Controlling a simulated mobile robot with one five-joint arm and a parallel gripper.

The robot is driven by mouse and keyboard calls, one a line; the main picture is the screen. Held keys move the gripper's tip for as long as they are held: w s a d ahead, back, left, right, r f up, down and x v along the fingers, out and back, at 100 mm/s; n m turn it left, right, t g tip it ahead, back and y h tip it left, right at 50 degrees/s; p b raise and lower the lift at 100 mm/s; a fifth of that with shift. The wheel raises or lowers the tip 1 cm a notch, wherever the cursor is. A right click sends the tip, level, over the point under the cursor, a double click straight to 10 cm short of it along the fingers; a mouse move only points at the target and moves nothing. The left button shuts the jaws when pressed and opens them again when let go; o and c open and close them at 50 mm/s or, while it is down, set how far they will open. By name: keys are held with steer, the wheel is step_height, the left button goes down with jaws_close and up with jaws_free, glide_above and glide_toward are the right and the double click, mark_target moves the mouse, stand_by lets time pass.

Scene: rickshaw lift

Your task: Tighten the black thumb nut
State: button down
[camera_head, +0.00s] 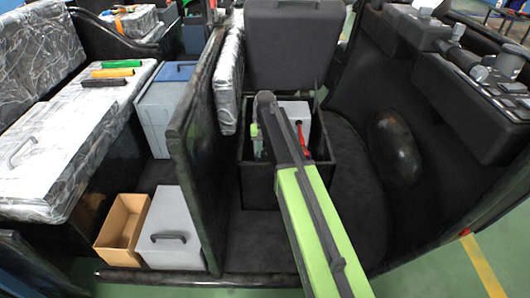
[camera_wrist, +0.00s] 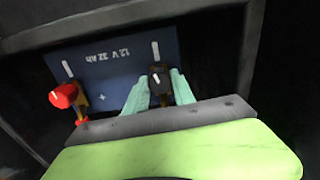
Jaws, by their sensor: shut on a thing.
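The black thumb nut (camera_wrist: 160,77) is on a terminal at the edge of a blue battery (camera_wrist: 115,65) in the wrist view. The battery's label reads "12 V 32 Ah" upside down. My gripper (camera_wrist: 161,91) has its two teal fingers on either side of the black nut, shut on it. The nut's lower part is partly hidden. A red knob (camera_wrist: 64,95) on a brass-coloured clamp sits at the other terminal, to the left and apart from my fingers. In the head view my arm reaches into the open black box and hides the nut.
The black box (camera_head: 262,188) has its lid (camera_head: 294,45) raised behind it. A dark partition (camera_head: 195,130) stands to its left. A cardboard box (camera_head: 122,222) and a grey case (camera_head: 170,225) sit beyond that. Dark walls closely surround the battery.

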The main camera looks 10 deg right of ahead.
mark_target(265, 152)
steer(key=shift+m, duration=1.5)
steer(key=c, duration=1.3)
jaws_free()
steer(key=shift+c, duration=0.2)
steer(key=shift+r, duration=0.1)
step_height(265, 152, up, 17)
steer(key=p, duration=1.7)
steer(key=shift+r, duration=0.1)
